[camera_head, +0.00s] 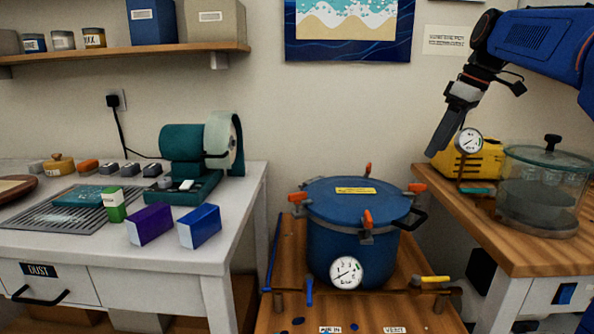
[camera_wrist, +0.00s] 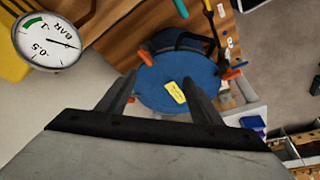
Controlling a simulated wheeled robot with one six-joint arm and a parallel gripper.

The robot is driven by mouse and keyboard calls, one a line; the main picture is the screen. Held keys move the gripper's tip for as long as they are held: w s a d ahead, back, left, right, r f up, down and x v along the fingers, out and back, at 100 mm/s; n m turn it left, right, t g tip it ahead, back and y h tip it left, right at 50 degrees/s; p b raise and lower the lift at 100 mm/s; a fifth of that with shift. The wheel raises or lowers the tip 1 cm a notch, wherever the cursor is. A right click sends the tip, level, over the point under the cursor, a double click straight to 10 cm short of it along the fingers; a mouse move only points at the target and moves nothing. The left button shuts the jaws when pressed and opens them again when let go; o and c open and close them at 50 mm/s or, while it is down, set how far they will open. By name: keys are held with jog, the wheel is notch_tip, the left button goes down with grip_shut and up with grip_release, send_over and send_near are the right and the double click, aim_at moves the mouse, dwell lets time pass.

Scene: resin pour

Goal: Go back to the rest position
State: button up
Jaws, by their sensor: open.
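My gripper (camera_head: 447,128) hangs at the upper right in the head view, in front of the wall and beside the yellow pump (camera_head: 474,160). In the wrist view the two fingers of my gripper (camera_wrist: 160,88) stand apart with nothing between them. Beyond them, farther off, the blue pressure pot (camera_wrist: 180,80) shows from above. In the head view the pot (camera_head: 330,215) stands on a low wooden stand with its lid on and orange clamps around the rim. A round dial gauge (camera_head: 345,272) is on its front.
A glass chamber (camera_head: 545,185) with a lid stands on the right wooden table (camera_head: 540,255), near a vacuum gauge (camera_head: 468,140). The left bench (camera_head: 225,245) holds a green grinder (camera_head: 185,160), a purple box (camera_head: 150,224) and a blue box (camera_head: 200,225). A shelf (camera_head: 130,52) is above.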

jog(key=s+a+f+m+h, duration=0.1)
jog(key=s+a+f+m, duration=0.1)
jog(key=s+f, duration=0.8)
jog(key=s+a+f+m+t+h, duration=0.1)
jog(key=s+f+m, duration=0.3)
jog(key=s+f, duration=0.6)
jog(key=s+a+f+m+t+h, duration=0.1)
jog(key=s+a+f+m, duration=0.1)
jog(key=s+f, duration=0.8)
jog(key=shift+a+m, duration=0.3)
jog(key=shift+m, duration=0.4)
jog(key=shift+s, duration=0.1)
